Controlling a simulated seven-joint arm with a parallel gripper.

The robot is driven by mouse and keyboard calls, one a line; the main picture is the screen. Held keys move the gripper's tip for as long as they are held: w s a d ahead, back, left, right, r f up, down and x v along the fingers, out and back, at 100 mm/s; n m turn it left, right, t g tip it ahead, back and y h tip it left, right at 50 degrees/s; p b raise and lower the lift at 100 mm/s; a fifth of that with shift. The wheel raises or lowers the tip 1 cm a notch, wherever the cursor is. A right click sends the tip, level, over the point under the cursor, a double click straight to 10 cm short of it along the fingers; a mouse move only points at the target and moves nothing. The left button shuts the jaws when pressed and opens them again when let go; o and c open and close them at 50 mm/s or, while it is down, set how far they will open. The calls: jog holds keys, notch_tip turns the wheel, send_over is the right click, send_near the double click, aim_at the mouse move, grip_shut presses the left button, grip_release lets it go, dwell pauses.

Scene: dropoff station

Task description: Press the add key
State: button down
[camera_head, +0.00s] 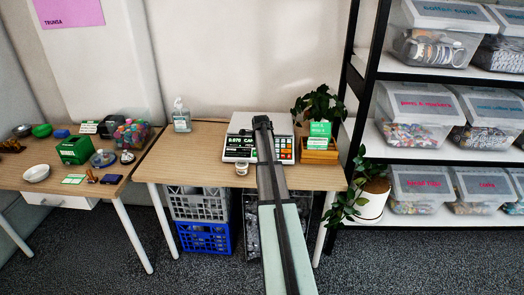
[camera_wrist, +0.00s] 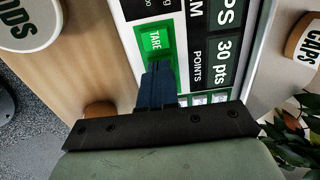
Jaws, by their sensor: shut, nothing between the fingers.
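The counting scale (camera_head: 240,128) stands on the wooden table. Its front has a dark display (camera_head: 239,141) and a block of small coloured keys (camera_head: 287,152) to the right. My gripper (camera_head: 262,121) reaches over the middle of the scale and hides part of it. In the wrist view the dark, closed fingers (camera_wrist: 158,68) end just below the word on the green TARE key (camera_wrist: 154,42); I cannot tell whether they touch it. Some small keys (camera_wrist: 198,100) show partly beyond the gripper's black bar. I cannot read an add key in either view.
A wooden box with a green card (camera_head: 320,133) and a plant are at right. A sanitizer bottle (camera_head: 181,118) stands at left. The table between bottle and scale is clear.

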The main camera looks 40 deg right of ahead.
jog(key=shift+x, duration=0.9)
jog(key=shift+f, duration=0.1)
jog(key=v, duration=1.5)
